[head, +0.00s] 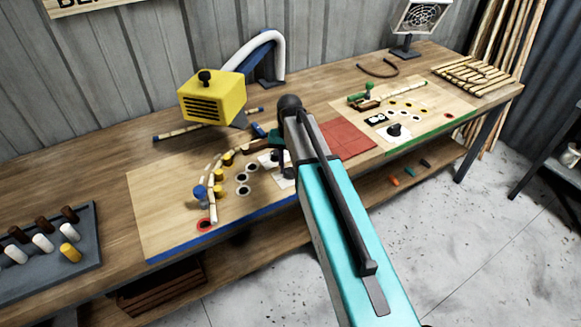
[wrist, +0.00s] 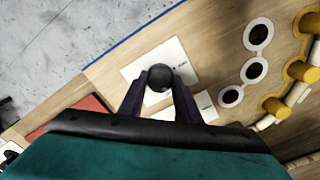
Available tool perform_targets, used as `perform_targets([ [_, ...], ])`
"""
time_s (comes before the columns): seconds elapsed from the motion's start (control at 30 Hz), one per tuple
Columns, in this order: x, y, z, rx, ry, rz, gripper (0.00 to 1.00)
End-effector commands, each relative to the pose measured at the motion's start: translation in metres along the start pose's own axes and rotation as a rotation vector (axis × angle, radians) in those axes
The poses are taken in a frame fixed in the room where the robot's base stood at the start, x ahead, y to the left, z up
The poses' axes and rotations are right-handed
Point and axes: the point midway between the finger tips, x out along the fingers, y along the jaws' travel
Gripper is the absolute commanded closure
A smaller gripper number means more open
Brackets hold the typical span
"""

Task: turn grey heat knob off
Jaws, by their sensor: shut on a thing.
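The dark grey heat knob (wrist: 159,78) is a round knob on a white label plate (wrist: 136,72) with small print, seen in the wrist view. My gripper (wrist: 160,82) has its two dark fingers on either side of the knob and is shut on it. In the head view my gripper (head: 281,160) is over the white plate (head: 286,181) at the right of the blue-edged board, and my arm largely hides the knob there. The knob's pointer direction cannot be made out.
Beside the plate are white rings with dark holes (head: 243,179) and a curved rattan strip (head: 209,168) among yellow pegs. A yellow heater box (head: 211,97) stands behind. A red mat (head: 347,138) and a green-edged board (head: 430,135) lie right.

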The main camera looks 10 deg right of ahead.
Motion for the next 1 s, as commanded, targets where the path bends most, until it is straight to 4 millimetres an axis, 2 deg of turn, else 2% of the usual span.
perform_targets([
  [0.27, 0.0002, -0.0004, -0.0006, -0.194, 0.002, -0.002, 0.92],
  [1.0, -0.0003, 0.0006, -0.0018, -0.878, 0.004, -0.001, 0.92],
])
